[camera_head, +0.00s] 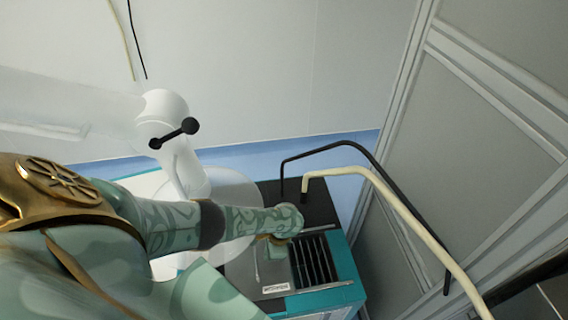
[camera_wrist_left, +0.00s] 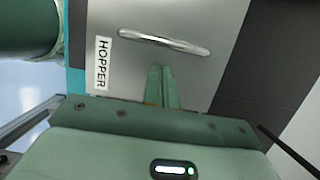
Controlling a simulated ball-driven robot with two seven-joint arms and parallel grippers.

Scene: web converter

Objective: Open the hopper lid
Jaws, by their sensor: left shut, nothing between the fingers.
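The hopper lid is a flat grey metal plate that fills the upper middle of the left wrist view (camera_wrist_left: 225,20). It looks closed, and carries a white "HOPPER" label (camera_wrist_left: 103,62) and a curved silver handle (camera_wrist_left: 163,40). In the head view the lid (camera_head: 243,277) lies on top of the teal and dark machine, partly behind my left arm. My left gripper (camera_head: 277,250) is over the lid's right side, beside the dark slats. In the left wrist view its green fingers (camera_wrist_left: 160,70) are together and empty, pointing at the handle with a small gap showing. My right gripper is out of view.
Dark slats (camera_head: 315,262) lie right of the lid on the teal machine (camera_head: 345,270). Black (camera_head: 375,160) and cream (camera_head: 400,205) bent pipes rise behind and right of it. A grey framed panel (camera_head: 490,110) closes off the right. A white machine (camera_head: 165,105) stands behind my arm.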

